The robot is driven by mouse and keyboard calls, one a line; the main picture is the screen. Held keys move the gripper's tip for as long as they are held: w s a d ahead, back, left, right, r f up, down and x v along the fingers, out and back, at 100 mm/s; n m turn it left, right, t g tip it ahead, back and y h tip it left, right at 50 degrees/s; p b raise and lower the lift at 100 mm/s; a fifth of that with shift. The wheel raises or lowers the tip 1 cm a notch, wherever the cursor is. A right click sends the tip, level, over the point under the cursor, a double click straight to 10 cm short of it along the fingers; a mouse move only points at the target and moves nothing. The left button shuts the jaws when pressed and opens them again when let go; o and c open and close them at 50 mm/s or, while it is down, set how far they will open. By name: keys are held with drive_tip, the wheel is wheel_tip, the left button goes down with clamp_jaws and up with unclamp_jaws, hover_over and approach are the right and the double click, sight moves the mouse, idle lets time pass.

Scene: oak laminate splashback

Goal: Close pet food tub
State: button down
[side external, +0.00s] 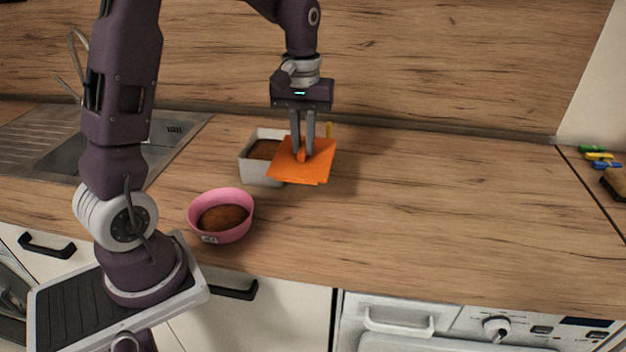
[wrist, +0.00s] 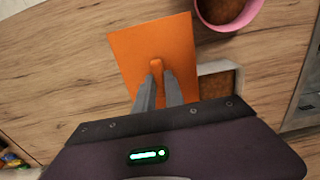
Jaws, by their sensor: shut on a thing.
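The pet food tub (side external: 262,173) is a light grey box with brown food inside, standing on the wooden counter. It also shows partly in the wrist view (wrist: 234,68), beside the lid. The orange square lid (side external: 310,168) has a small knob on top. My gripper (side external: 303,152) is shut on the knob and holds the lid, which looks a little tilted and overlaps the tub's right side in the side view. The lid (wrist: 150,48) and my fingers hide part of the tub in the wrist view. I cannot tell whether the lid touches the tub's rim.
A pink bowl (side external: 221,236) with brown food stands in front of the tub, near the counter's front edge. A sink (side external: 60,150) is at the left. The counter (side external: 450,210) to the right is clear.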

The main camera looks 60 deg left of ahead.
drive_tip(key=a+r, duration=0.2)
drive_tip(key=a, duration=1.4)
drive_tip(key=shift+s+f, duration=0.15)
drive_tip(key=shift+f, duration=1.05)
drive_tip(key=shift+s+f, duration=0.1)
drive_tip(key=shift+f, duration=1.1)
drive_tip(key=shift+f, duration=0.75)
drive_tip(key=c, duration=0.9)
unclamp_jaws()
drive_tip(key=shift+o, duration=0.2)
wheel_tip(320, 180, up, 7)
